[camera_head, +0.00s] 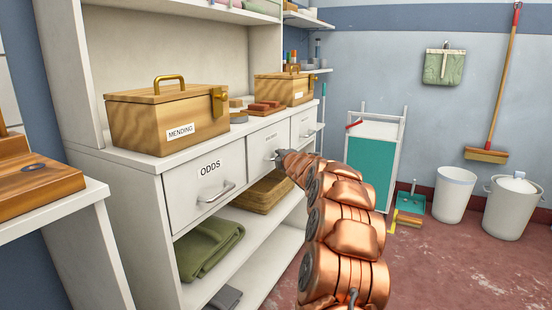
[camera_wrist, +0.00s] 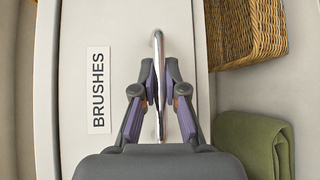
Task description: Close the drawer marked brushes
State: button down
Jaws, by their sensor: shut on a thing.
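The brushes drawer (camera_wrist: 75,100) fills much of the wrist view as a pale front with a white "BRUSHES" label (camera_wrist: 98,90), turned sideways. Its metal bar handle (camera_wrist: 158,45) runs between my fingers. My gripper (camera_wrist: 156,90) is shut on this handle, one finger on each side. In the head view the drawer is the middle one (camera_head: 262,138) of three in the white cabinet, and my gripper (camera_head: 282,158) is at its front, partly hidden by my copper arm. I cannot tell how far the drawer stands out.
The ODDS drawer (camera_head: 190,190) is left of it, another drawer (camera_head: 304,124) right. Below are a wicker basket (camera_head: 262,192) and green cloth (camera_head: 210,248). A mending box (camera_head: 150,118) stands on top. A teal-fronted cart (camera_head: 372,172) and bins (camera_head: 455,195) stand right; some red floor is clear.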

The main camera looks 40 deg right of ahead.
jog(key=shift+w+a+r, duration=0.1)
jog(key=shift+w, duration=0.1)
jog(key=c, duration=1.2)
grip_release()
jog(key=shift+w+a, duration=0.1)
jog(key=shift+w, duration=0.05)
jog(key=v, duration=1.2)
